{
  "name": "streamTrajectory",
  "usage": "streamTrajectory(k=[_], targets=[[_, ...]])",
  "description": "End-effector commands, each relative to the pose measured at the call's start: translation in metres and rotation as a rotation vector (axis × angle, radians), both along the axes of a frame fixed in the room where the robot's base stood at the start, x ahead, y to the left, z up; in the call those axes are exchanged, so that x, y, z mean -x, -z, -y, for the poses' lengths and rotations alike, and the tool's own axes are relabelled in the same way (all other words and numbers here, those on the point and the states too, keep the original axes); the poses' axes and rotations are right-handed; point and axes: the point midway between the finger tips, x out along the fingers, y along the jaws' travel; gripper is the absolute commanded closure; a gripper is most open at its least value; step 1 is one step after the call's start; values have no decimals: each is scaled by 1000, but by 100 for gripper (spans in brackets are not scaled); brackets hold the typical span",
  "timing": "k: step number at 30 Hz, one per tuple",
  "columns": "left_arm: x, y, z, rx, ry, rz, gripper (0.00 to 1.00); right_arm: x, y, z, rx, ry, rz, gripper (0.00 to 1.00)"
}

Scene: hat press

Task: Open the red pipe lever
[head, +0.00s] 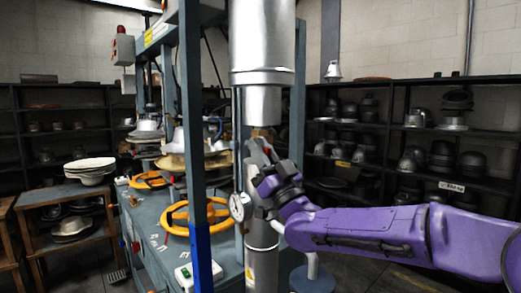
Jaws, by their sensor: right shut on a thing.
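A thick silver vertical pipe (262,62) runs down the middle of the head view, narrowing to a thinner pipe (262,240) lower down. My right gripper (262,160) is at the narrow section, at the end of my purple right arm coming in from the right. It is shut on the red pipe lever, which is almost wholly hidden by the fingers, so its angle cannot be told. A brownish fitting shows on the pipe just above the gripper. My left gripper is not in view.
A round white gauge (237,207) sits just left of the gripper. A blue-grey press frame (194,120) with yellow handwheels (197,216) stands to the left. A small round stool (312,280) is below my arm. Shelves of hat moulds (440,130) line the back.

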Motion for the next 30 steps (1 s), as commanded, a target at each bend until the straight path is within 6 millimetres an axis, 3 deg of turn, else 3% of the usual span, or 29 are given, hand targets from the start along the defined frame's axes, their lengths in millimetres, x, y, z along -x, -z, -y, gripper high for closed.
streamTrajectory(k=[8,21,30], targets=[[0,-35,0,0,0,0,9,0,-19,0,76,1,-103,100],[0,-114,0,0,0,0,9,-7,-44,-6,264,1,-362,100],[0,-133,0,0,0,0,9,-12,-47,-9,341,1,-467,100]])
